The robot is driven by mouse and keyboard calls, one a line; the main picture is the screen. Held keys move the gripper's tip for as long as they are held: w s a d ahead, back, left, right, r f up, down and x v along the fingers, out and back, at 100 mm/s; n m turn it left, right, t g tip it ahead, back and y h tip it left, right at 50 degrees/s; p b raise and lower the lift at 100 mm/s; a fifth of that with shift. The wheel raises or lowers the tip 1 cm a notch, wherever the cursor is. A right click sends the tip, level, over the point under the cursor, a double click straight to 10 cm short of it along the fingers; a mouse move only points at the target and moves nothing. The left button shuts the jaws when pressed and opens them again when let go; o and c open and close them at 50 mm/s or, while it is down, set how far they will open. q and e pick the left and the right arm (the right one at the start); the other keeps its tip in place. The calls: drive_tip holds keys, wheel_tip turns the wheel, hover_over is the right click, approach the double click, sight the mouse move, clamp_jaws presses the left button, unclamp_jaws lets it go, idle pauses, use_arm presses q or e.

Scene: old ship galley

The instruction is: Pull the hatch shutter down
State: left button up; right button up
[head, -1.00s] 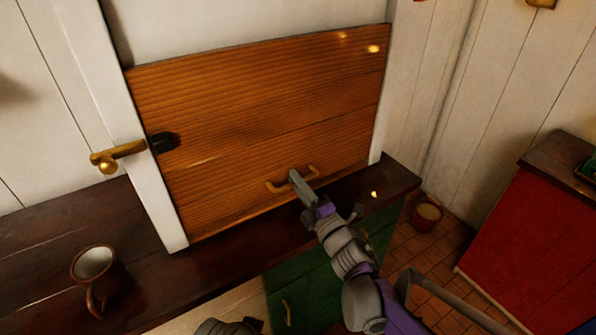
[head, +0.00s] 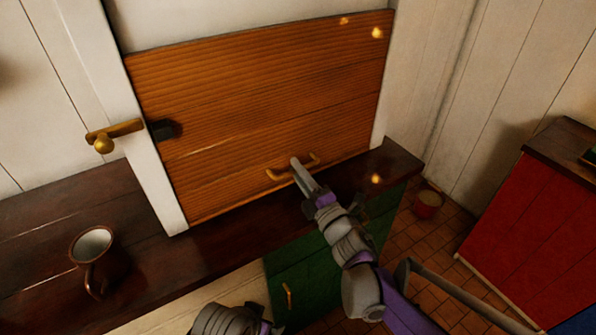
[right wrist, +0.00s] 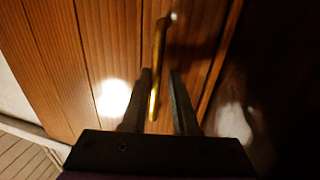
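The hatch shutter (head: 265,110) is a wide panel of orange-brown planks in a white frame. Its lower edge is down at the dark counter. A curved brass handle (head: 312,160) sits low on the shutter. It also shows in the right wrist view (right wrist: 155,75). My right gripper (head: 297,165) is at this handle. In the right wrist view its two fingers (right wrist: 161,85) stand apart on either side of the handle, which lies nearer the left finger. A gap shows at the right finger. Part of my left arm shows at the bottom edge, without visible fingers.
A brown mug (head: 103,270) stands on the dark wooden counter (head: 215,258) at the left. A brass latch (head: 115,133) is on the frame's left post. A green cabinet (head: 310,280) is below the counter. A red bucket (head: 428,205) and red cabinet (head: 530,225) are at the right.

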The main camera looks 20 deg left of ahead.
drive_tip(key=v, duration=1.1)
idle(0.3)
drive_tip(key=d+f+m+t+h, duration=0.1)
drive_tip(key=d+f+m+h, duration=0.1)
drive_tip(key=d+m+h, duration=0.65)
drive_tip(key=d+f+m+t+h, duration=0.1)
drive_tip(key=d+f+m+h, duration=0.1)
drive_tip(key=d+m+h, duration=0.65)
drive_tip(key=s+d+f+m+g, duration=0.3)
drive_tip(key=s+d+f+m, duration=0.1)
drive_tip(key=s, duration=0.4)
drive_tip(key=s+d+f+m+g+y, duration=0.1)
drive_tip(key=s+d+f+m+g, duration=0.3)
drive_tip(key=s, duration=0.3)
drive_tip(key=s+d+f+m+g, duration=0.3)
drive_tip(key=s+d+f+m, duration=0.1)
drive_tip(key=s, duration=0.4)
use_arm(q)
wheel_tip(320, 180, up, 16)
drive_tip(key=w+p, duration=0.2)
drive_tip(key=p, duration=1.2)
drive_tip(key=shift+t, duration=0.3)
use_arm(e)
wheel_tip(320, 180, up, 16)
drive_tip(key=w+t, duration=0.1)
drive_tip(key=w, duration=0.2)
drive_tip(key=shift+n, duration=0.3)
